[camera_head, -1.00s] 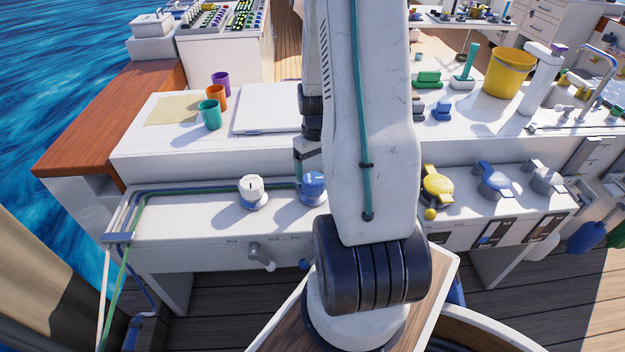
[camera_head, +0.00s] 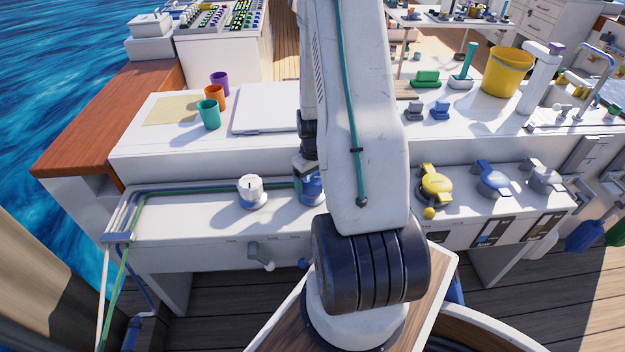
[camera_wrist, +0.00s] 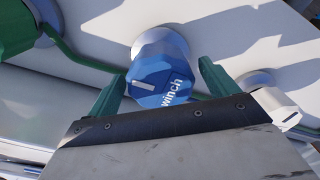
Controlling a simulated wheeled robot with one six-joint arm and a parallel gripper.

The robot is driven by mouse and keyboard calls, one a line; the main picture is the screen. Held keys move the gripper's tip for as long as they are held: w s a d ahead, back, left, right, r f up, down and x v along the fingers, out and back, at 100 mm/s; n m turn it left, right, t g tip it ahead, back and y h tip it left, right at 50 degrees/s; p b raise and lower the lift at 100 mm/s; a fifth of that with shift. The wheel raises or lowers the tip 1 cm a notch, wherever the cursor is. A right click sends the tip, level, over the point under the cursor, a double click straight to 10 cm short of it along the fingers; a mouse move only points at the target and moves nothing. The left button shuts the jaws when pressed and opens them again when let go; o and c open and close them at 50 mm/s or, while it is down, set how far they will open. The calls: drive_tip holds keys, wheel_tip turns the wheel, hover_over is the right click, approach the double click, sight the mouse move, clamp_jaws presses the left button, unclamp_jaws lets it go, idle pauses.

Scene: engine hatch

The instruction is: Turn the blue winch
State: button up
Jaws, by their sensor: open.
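The blue winch (camera_head: 309,192) stands on the white front ledge, partly hidden by my arm in the head view. In the wrist view the winch (camera_wrist: 160,62) shows its faceted blue cap with a white bar mark and the word "winch". My gripper (camera_wrist: 163,66) is open, with one green finger on either side of the winch cap. Whether either finger touches it I cannot tell. In the head view my gripper's end is over the winch and mostly hidden behind my arm.
A white winch (camera_head: 251,190) stands left of the blue one. A green knob (camera_wrist: 18,28) is at the wrist view's top left. Blue and green lines (camera_head: 175,190) run along the ledge. Yellow (camera_head: 434,185) and blue (camera_head: 492,180) valves sit to the right.

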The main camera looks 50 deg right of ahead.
drive_tip(key=c, duration=1)
drive_tip(key=shift+m, duration=0.3)
drive_tip(key=m, duration=0.3)
drive_tip(key=shift+w+m, duration=0.1)
drive_tip(key=shift+m, duration=2.2)
drive_tip(key=o, duration=1)
